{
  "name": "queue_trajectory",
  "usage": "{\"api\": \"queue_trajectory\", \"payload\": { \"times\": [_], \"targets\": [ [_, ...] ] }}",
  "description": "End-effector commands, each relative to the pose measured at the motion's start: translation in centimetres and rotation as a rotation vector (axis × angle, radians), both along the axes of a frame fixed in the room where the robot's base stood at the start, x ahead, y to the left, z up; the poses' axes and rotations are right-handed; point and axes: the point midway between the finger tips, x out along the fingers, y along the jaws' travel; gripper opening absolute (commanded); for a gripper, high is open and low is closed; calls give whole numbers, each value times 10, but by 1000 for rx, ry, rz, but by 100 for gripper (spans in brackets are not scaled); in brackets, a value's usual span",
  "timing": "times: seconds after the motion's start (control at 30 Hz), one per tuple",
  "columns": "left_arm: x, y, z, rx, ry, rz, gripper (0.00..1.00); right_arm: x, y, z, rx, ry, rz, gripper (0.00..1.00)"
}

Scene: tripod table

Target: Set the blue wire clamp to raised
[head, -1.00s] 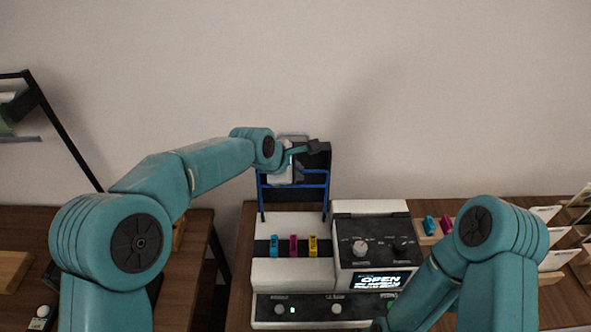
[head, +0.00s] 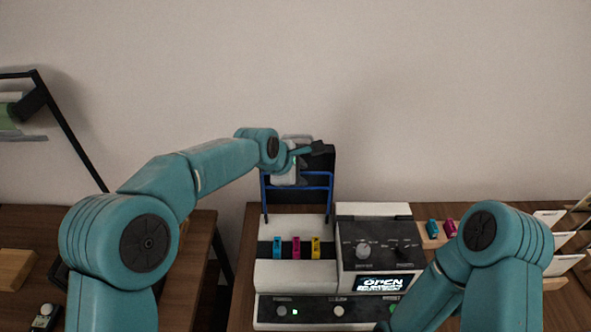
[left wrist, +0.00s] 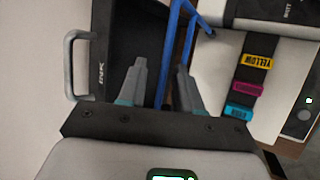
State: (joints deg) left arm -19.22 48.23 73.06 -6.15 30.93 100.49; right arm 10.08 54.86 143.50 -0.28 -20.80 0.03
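The blue wire clamp (head: 266,200) stands up from the back of the white and black machine (head: 262,273), its legs near vertical and crossbars at the top. In the left wrist view the blue wire (left wrist: 188,42) runs up between my fingers. My left gripper (head: 301,177) is at the top of the clamp, partly hiding it. In the left wrist view its grey fingers (left wrist: 163,88) are apart, with the wire between or just beyond them; contact is not clear. My right arm is at the lower right; its gripper is not in view.
A dark upright panel (head: 324,165) stands behind the clamp, with a pale handle (left wrist: 77,62). Cyan, magenta and yellow tabs (head: 297,246) sit on the machine. A display (head: 384,284) reads OPEN. A tray with cartridges (head: 441,228) and a card rack are at right.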

Motion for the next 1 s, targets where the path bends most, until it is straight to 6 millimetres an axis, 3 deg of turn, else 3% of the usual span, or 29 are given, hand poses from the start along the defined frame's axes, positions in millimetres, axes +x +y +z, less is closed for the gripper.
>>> {"api": "queue_trajectory", "payload": {
  "times": [0.17, 0.63, 0.8, 1.0],
  "targets": [
    [-9, 9, 17, -2, -5, 1, 34, 0, 0, -8, 0, 0, 0, 43],
    [-63, 55, 108, -2, -2, 1, 34, 0, 0, -30, 0, 0, 0, 43],
    [-72, 63, 124, 0, 0, 0, 34, 0, 0, -31, 0, 0, 0, 43],
    [-74, 64, 128, 0, 1, 0, 34, 0, 0, -31, 0, 0, 0, 43]
  ]
}}
